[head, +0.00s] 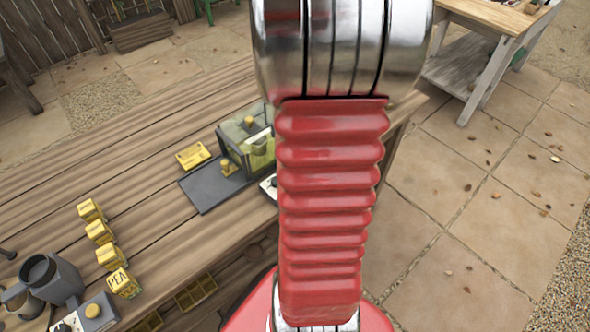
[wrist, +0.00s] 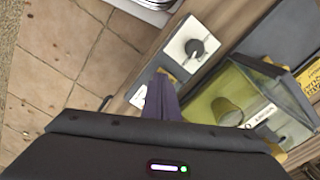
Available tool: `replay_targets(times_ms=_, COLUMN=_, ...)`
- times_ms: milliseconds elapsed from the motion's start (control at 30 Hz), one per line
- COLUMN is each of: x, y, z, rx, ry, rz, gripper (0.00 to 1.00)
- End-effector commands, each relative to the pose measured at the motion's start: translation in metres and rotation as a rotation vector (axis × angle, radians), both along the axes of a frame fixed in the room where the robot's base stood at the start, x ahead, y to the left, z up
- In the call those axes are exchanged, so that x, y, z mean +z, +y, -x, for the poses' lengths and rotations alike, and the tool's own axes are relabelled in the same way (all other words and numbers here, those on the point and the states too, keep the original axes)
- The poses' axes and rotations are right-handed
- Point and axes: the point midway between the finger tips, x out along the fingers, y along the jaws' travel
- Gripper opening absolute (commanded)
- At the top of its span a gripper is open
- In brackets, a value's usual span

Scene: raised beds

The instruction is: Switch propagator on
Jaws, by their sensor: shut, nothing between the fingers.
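The propagator has a clear greenish lid and stands near the bench's front edge in the head view (head: 247,143), partly behind my arm. It also shows at the right of the wrist view (wrist: 262,104). A white panel with a round dark dial (wrist: 195,48) sits beside the lid in the wrist view. Only a corner of a white panel (head: 267,187) shows in the head view. I cannot tell the dial's setting. My gripper (wrist: 162,98) is shut and empty, below and left of the dial in the wrist view. The head view hides it behind my arm.
A dark tray (head: 211,186) and a yellow packet (head: 193,156) lie left of the propagator. Several yellow seed boxes (head: 104,245), a grey watering can (head: 52,275) and another dial unit (head: 88,316) stand at lower left. The wooden bench (head: 140,165) is bare between them.

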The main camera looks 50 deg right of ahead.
Motion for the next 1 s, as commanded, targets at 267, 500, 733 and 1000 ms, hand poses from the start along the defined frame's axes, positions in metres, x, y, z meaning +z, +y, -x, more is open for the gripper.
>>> replay_targets(times_ms=267, x=-0.0001, y=0.0000, z=0.0000, rx=0.000, ry=0.000, rz=0.000, gripper=0.00)
replay_targets(times_ms=500, x=-0.0020, y=0.0001, z=0.0000, rx=0.000, ry=0.000, rz=0.000, gripper=0.00)
replay_targets(times_ms=733, x=-0.0045, y=0.0001, z=0.0000, rx=0.000, ry=0.000, rz=-0.001, gripper=0.00)
replay_targets(times_ms=1000, x=-0.0074, y=0.0002, z=0.0000, rx=0.000, ry=0.000, rz=-0.001, gripper=0.00)
